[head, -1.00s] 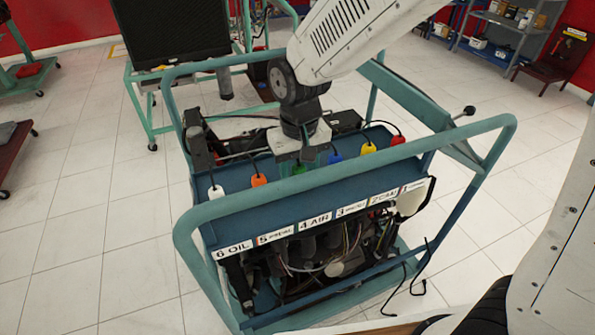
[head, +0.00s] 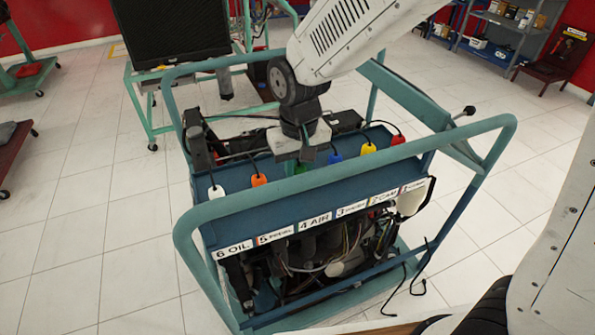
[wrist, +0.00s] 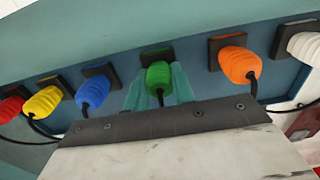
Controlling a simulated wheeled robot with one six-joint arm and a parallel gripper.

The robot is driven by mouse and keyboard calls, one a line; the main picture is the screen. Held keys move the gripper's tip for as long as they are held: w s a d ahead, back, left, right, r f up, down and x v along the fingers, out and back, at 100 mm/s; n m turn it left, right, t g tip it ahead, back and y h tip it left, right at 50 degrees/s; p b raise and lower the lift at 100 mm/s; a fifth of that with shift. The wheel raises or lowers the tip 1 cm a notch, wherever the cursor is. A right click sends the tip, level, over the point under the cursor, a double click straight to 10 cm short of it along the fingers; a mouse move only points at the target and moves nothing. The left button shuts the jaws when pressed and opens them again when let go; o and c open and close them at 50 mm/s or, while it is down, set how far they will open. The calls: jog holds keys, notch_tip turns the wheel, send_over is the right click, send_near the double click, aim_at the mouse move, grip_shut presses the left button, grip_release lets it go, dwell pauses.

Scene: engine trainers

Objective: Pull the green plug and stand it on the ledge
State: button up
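The green plug (wrist: 158,76) sits in its dark square socket, in the middle of the plug row, in the wrist view. Only a bit of the green plug (head: 302,168) shows below my gripper in the head view. My gripper (wrist: 158,88) has its teal fingers on both sides of the green plug, close against it, and looks shut on it. A black cable runs from the plug's near end. A blue ledge-like surface (head: 235,205) runs along the front of the row, above the label strip; the head view does not show its depth clearly.
The blue plug (wrist: 93,90) and the orange plug (wrist: 238,64) flank the green one closely. Yellow (wrist: 44,101), red (wrist: 11,109) and white (wrist: 304,45) plugs stand further out, with loose cables. A thick teal frame rail (head: 340,168) crosses in front of the row.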

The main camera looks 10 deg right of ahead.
aim_at(299, 165)
jog(key=shift+r, duration=0.15)
grip_shut()
jog(key=shift+r, duration=2.85)
